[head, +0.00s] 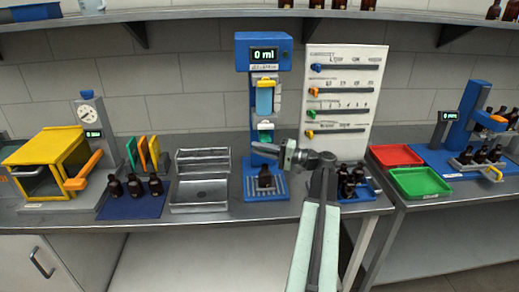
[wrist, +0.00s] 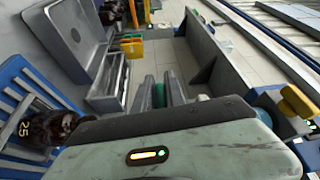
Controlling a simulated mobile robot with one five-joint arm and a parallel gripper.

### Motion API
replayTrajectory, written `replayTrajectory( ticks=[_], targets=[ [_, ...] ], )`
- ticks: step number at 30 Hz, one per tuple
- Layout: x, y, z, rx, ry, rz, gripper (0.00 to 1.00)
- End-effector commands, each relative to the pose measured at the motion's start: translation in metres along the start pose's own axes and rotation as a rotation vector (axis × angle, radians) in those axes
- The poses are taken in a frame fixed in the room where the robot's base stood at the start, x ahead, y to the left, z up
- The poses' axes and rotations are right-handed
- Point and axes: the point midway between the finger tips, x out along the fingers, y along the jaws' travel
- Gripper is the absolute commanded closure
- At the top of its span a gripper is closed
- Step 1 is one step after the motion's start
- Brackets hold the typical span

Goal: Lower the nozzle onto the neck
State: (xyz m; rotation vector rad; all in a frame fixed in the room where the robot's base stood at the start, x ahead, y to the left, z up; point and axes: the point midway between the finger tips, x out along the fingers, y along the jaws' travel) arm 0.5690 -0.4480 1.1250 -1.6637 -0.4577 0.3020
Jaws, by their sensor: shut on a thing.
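The blue filling station (head: 241,110) stands on the bench, its display reading 0 ml. Its green nozzle part (head: 265,128) sits below a blue tank (head: 264,98). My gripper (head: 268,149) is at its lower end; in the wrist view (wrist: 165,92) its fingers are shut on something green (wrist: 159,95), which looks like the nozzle. A dark bottle (head: 264,178) stands on the station's slatted base (head: 262,195), below my gripper, with a visible gap. It also shows in the wrist view (wrist: 48,128), marked 25. The nozzle tip and its alignment with the neck are hidden.
A steel tray (head: 200,193) is left of the station, then several bottles on a blue mat (head: 130,205). A white slider panel (head: 345,100) and several bottles (head: 351,180) are to the right. Red (head: 397,155) and green (head: 420,182) trays lie farther right.

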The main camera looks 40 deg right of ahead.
Motion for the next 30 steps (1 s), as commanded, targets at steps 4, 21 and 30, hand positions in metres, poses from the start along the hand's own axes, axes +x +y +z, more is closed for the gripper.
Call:
replayTrajectory(
  ticks=[4, 21, 30],
  targets=[
    [0.000, 0.001, -0.001, -0.001, 0.004, -0.008, 1.00],
    [-0.004, 0.073, 0.011, -0.001, 0.001, -0.004, 1.00],
    [-0.004, 0.071, 0.011, -0.001, -0.001, -0.003, 0.66]
  ],
)
